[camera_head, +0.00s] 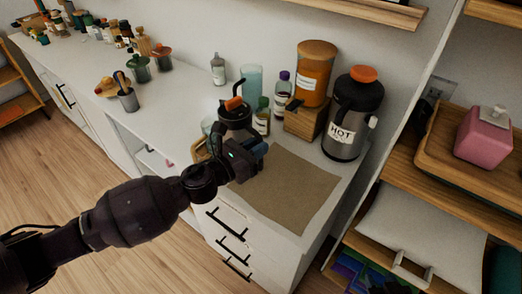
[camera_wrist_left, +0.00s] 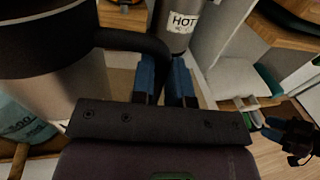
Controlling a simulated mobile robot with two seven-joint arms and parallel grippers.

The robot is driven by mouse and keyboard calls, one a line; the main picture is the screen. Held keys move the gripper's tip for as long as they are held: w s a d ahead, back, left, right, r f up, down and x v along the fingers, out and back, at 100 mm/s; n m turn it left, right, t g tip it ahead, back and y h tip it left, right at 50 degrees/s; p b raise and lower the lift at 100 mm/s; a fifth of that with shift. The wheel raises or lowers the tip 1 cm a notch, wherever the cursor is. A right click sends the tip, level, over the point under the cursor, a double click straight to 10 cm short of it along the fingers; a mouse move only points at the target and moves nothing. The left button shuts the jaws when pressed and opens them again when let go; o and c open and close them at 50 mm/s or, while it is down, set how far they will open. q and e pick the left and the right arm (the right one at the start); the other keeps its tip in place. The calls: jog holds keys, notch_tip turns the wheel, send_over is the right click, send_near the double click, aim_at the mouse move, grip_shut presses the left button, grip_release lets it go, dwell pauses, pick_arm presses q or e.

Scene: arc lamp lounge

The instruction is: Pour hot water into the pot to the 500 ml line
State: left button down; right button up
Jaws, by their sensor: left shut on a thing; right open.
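The pot (camera_head: 236,116) has a dark collar, an orange-topped lid and a black handle. My left gripper (camera_head: 246,160) is shut on its handle, in front of the pot. In the left wrist view the pot (camera_wrist_left: 45,95) fills the left side, with the handle between the blue fingers (camera_wrist_left: 166,82). I cannot tell whether the pot touches the counter. The dark flask marked HOT (camera_head: 345,112), with an orange cap, stands upright at the counter's right end. My right gripper (camera_wrist_left: 287,135) appears small and open in the left wrist view.
A brown mat (camera_head: 285,190) lies bare on the white counter. Behind are a wooden box (camera_head: 304,120), an orange canister (camera_head: 314,72), bottles and a pale blue cylinder (camera_head: 251,84). A cup of utensils (camera_head: 128,100) stands left. Shelves with a pink container (camera_head: 482,138) are right.

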jog(key=shift+s+d, duration=0.15)
notch_tip(320, 180, up, 3)
jog(key=shift+s+f+p, duration=0.15)
jog(key=shift+f+p, duration=0.05)
jog(key=shift+p, duration=1)
